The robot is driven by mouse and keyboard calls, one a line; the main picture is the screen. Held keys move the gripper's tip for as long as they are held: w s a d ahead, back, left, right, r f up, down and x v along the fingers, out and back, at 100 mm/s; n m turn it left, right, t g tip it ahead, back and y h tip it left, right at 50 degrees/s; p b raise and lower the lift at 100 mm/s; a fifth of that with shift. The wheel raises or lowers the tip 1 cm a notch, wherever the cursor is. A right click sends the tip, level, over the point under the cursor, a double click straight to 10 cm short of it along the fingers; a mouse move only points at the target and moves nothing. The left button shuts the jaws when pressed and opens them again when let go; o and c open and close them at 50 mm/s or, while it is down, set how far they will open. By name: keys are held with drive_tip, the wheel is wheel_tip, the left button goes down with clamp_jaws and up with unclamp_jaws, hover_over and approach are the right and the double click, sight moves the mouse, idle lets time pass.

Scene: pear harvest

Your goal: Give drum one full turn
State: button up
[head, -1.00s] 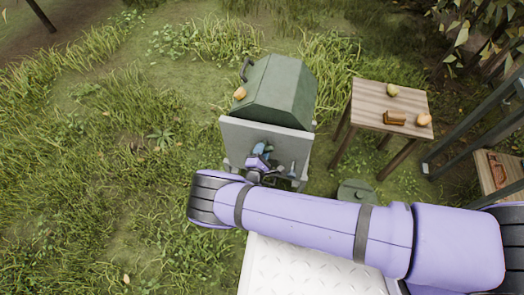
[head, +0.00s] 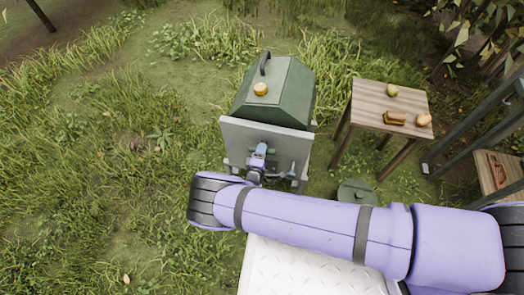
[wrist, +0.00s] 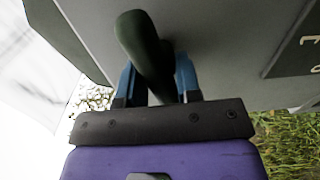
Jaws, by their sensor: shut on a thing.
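The dark green, many-sided drum (head: 285,88) stands behind a grey upright panel (head: 265,136) in the head view. A dark handle (head: 264,62) sticks up from its top, and a round orange-yellow thing (head: 260,89) is on its near face. My gripper (head: 256,165) is in front of the panel, small and partly hidden by my arm. In the wrist view my gripper's blue fingers (wrist: 156,80) are shut on a dark green crank grip (wrist: 143,42), one finger on each side. How the crank joins the drum is hidden.
A wooden table (head: 372,97) at right holds a green pear (head: 392,91), a brown block (head: 394,118) and an orange-yellow fruit (head: 424,120). A dark green object (head: 356,192) lies low between table and my arm. Grass at left is open.

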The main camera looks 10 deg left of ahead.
drive_tip(key=shift+m, duration=1)
drive_tip(key=o, duration=1.1)
drive_tip(key=shift+c, duration=0.2)
drive_tip(key=shift+s, duration=0.1)
drive_tip(key=s, duration=0.9)
drive_tip(key=shift+s+a, duration=0.4)
